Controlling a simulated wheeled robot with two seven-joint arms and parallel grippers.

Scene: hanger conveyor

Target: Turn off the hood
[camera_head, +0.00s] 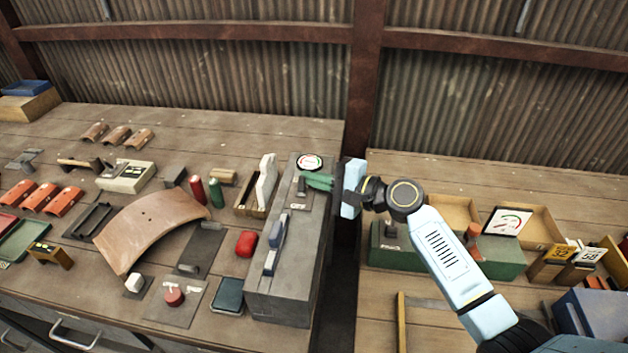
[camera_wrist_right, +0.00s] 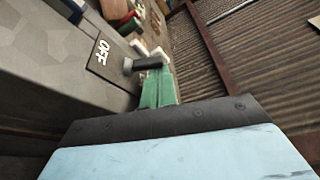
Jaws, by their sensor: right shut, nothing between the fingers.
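A long grey box (camera_head: 290,270) stands on the workbench in the head view. Its top carries a plate marked OFF (camera_head: 298,206), a small grey lever (camera_head: 301,187) and a round gauge (camera_head: 310,162). In the right wrist view the OFF plate (camera_wrist_right: 102,52) sits beside the dark, stubby lever (camera_wrist_right: 146,64). My right gripper (camera_head: 309,180) has green fingers, shut and empty, right by the lever; in the wrist view the fingers (camera_wrist_right: 158,88) look very close to its end. I cannot tell whether they touch. My left gripper is not in view.
A curved brown panel (camera_head: 150,225) and many small parts cover the left bench. A green box (camera_head: 500,255) stands right, past a gap.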

